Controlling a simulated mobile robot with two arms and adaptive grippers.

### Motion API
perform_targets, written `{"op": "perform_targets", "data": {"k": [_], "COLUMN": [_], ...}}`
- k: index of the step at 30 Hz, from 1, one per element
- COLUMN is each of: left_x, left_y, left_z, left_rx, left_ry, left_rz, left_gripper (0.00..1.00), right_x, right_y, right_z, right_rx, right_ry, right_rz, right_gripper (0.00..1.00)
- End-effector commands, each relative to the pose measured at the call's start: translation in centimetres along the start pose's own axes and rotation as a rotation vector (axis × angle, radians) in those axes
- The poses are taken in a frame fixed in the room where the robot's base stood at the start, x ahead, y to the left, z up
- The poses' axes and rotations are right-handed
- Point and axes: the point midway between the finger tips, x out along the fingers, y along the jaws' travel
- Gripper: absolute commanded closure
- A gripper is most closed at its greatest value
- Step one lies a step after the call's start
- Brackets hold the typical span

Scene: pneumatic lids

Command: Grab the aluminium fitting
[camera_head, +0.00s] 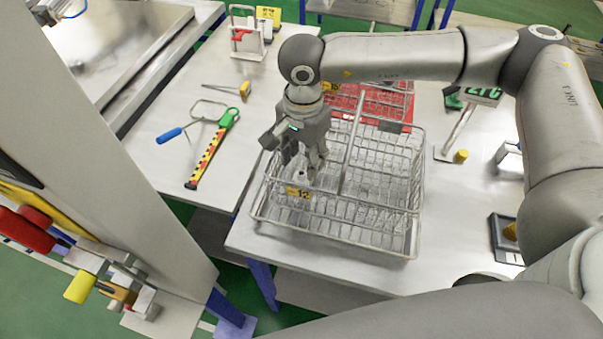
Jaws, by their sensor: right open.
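My right gripper (304,166) points down over the left part of a wire basket (335,227) on the table. Its fingers are open. A small pale grey piece (302,174) shows at the fingertips, just above the basket's yellow "12" label (298,192). It may be the aluminium fitting, but it is too small and too covered by the fingers to tell. I cannot tell whether the fingers touch it. My left gripper does not show.
A red-lined wire basket (398,108) stands behind. A blue-handled screwdriver (172,134) and a yellow-black tool with a green end (208,153) lie on the left table. A stand with a green display (484,93) and a dark tray (502,240) are at right. The front table edge is clear.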

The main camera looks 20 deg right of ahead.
Motion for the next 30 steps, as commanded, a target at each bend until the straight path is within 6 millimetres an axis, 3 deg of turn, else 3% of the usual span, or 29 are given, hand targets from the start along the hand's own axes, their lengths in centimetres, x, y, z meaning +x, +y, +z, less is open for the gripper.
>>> {"op": "perform_targets", "data": {"k": [10, 15, 22, 30], "left_x": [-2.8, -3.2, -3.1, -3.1], "left_y": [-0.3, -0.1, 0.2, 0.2], "left_z": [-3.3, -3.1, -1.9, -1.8], "left_rx": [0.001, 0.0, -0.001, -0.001], "left_ry": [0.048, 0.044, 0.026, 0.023], "left_rz": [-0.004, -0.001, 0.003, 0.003], "left_gripper": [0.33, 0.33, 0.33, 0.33], "right_x": [3.3, 5.2, 5.5, 5.5], "right_y": [-0.1, -0.1, -0.1, -0.1], "right_z": [0.3, 0.2, 0.2, 0.2], "right_rx": [0.001, 0.001, 0.0, 0.001], "right_ry": [-0.001, 0.0, 0.001, 0.001], "right_rz": [0.003, 0.001, -0.001, -0.001], "right_gripper": [0.55, 0.55, 0.55, 0.89]}}
